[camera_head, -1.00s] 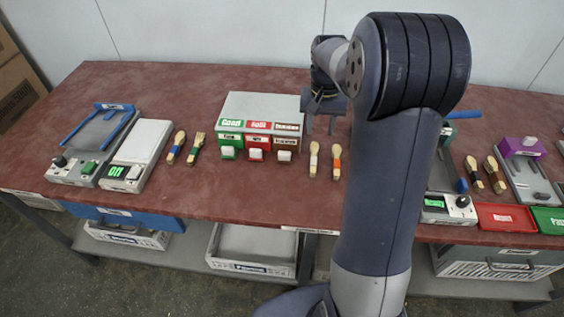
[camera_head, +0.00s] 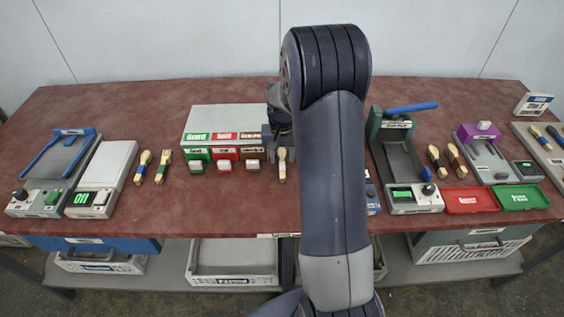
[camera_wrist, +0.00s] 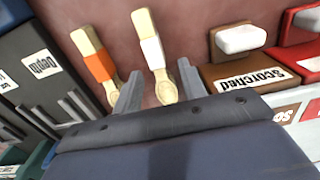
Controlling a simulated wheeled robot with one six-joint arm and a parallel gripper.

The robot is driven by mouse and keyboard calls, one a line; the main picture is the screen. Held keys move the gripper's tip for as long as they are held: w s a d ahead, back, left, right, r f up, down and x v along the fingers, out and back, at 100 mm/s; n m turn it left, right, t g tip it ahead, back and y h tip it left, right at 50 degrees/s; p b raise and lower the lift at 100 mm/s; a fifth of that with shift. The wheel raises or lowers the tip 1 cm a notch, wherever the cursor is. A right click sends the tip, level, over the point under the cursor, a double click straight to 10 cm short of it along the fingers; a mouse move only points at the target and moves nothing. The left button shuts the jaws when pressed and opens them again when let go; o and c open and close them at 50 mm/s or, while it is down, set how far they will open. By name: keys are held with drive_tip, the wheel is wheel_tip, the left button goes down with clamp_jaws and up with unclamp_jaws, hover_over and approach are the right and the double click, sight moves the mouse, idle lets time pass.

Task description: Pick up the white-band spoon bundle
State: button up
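The white-band spoon bundle (camera_wrist: 153,48) lies on the red-brown bench in the wrist view, pale wood with a white band around its middle. It also shows in the head view (camera_head: 282,165), just left of my arm. My gripper (camera_wrist: 159,74) is open, with one finger on each side of the bundle's near end. I cannot tell whether the fingers are above it or down at its level. No contact shows. In the head view my arm hides most of the gripper.
An orange-band bundle (camera_wrist: 97,62) lies close left of the left finger. A brown bin labelled Scorched (camera_wrist: 245,74) stands close to the right finger, with a red bin (camera_wrist: 300,45) beyond. A dark Depth device (camera_wrist: 45,70) is at the left.

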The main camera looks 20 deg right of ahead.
drive_tip(key=shift+f, duration=0.55)
clamp_jaws()
